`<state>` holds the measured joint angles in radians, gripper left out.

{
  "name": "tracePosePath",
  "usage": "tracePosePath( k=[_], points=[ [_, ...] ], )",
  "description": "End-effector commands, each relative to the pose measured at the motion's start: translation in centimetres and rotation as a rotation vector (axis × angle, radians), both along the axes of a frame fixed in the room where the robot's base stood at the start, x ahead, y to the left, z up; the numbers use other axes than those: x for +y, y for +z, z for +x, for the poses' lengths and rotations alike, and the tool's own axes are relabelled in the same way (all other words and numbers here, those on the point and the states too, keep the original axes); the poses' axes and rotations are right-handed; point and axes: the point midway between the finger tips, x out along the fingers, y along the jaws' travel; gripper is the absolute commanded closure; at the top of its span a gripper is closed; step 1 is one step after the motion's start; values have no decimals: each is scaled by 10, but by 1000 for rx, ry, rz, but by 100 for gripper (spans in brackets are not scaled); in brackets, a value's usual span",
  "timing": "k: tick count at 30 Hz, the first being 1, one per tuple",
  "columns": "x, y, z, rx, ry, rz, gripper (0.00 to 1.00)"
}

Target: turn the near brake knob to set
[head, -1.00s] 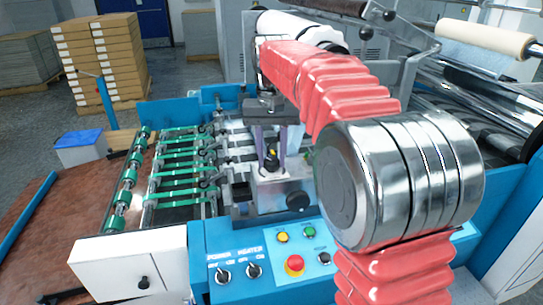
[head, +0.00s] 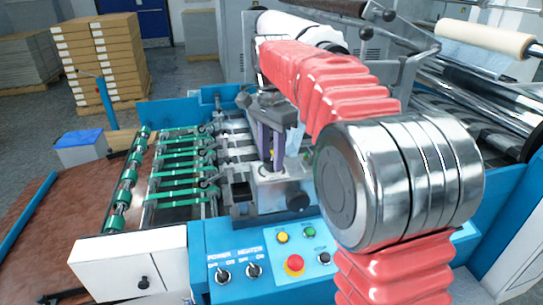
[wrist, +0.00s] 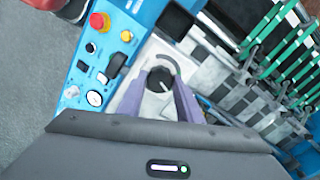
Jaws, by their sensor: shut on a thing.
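The brake knob (wrist: 160,80) is a round dark knob with a light pointer line, seen in the wrist view on a pale block with a dark arc mark beside it. My gripper (wrist: 160,88) has its two purple fingers on either side of the knob and is shut on it. In the head view my gripper (head: 272,155) points down onto the pale metal block (head: 275,190), and its fingers mostly hide the knob there. I cannot read any label beside the knob.
A black round knob (head: 299,202) sticks out of the block's front. The blue panel below carries a red stop button (head: 294,265), small buttons and power and heater switches (head: 254,271). Green feed belts (head: 180,180) lie to the left. A metal roll (head: 500,105) lies to the right.

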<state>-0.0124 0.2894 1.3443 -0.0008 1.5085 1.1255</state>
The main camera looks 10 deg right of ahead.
Motion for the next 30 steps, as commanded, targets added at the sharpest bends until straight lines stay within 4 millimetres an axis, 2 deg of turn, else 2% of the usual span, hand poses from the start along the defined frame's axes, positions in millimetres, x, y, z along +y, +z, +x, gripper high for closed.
tracePosePath(
  k=[7, 20, 21, 28, 30],
  points=[
    [2, 1, 1, -5, -81, 3, 90],
    [2, 1, 1, -5, -94, 4, 90],
    [2, 1, 1, -5, -94, 5, 67],
    [2, 1, 1, -3, -95, 3, 51],
    [1, 0, 0, -2, -95, 2, 49]
  ],
)
